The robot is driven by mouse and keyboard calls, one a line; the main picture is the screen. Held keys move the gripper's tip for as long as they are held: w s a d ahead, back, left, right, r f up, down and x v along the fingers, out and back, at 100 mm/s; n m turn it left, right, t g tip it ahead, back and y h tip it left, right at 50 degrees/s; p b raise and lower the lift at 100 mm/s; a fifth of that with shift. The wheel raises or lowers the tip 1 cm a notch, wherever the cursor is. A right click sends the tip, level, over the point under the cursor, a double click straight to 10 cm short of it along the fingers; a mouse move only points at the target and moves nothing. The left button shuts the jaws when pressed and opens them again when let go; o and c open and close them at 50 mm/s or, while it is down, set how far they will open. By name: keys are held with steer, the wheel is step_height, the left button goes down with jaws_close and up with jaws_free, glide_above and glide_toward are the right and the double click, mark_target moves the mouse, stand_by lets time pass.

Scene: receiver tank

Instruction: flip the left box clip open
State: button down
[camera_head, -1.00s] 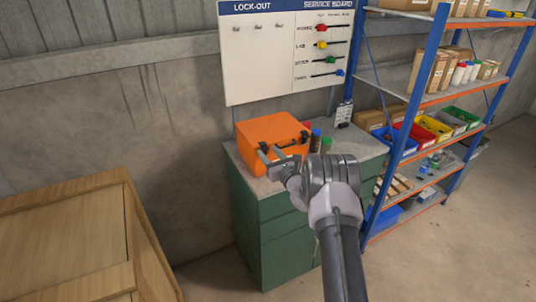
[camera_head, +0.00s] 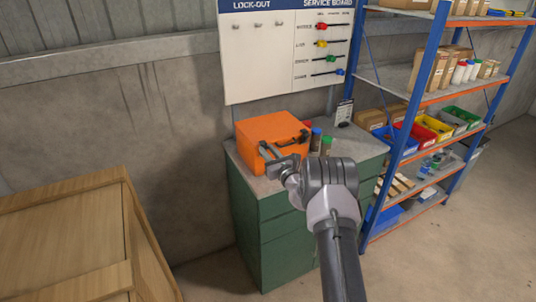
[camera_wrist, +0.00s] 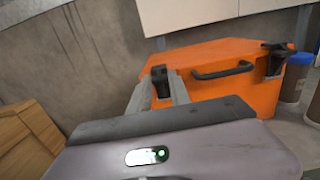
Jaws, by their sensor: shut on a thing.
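The orange box (camera_head: 271,130) stands on the green cabinet, and its front shows in the wrist view (camera_wrist: 222,92). A black handle (camera_wrist: 222,71) sits mid-front. The left clip (camera_wrist: 160,78) is a dark piece at the box's left front, seen between my gripper's two fingers (camera_wrist: 158,92). The right clip (camera_wrist: 275,58) is black and stands out near the box's right front corner. In the head view my gripper (camera_head: 270,158) is at the box's front left. My gripper is shut on the left clip. The fingers hide part of it, so its exact angle is unclear.
The green cabinet (camera_head: 262,225) carries the box, with several small bottles (camera_head: 318,142) right of it. A service board (camera_head: 285,50) hangs behind. A blue and orange shelf rack (camera_head: 400,130) stands right, and a wooden crate (camera_head: 75,230) left. Bare floor lies in front.

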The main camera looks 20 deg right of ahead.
steer(key=shift+s+f+t+b, duration=0.3)
steer(key=shift+f+t+b, duration=0.35)
steer(key=shift+t+b, duration=1.6)
steer(key=shift+s+f+t+b, duration=0.35)
steer(key=shift+f+t+b, duration=0.3)
steer(key=shift+b, duration=3.15)
steer(key=shift+s+f+t+b, duration=0.3)
steer(key=shift+f+t+b, duration=0.35)
steer(key=shift+t+b, duration=1.55)
steer(key=shift+g+b, duration=0.7)
steer(key=shift+b, duration=0.15)
steer(key=c, duration=1.2)
jaws_free()
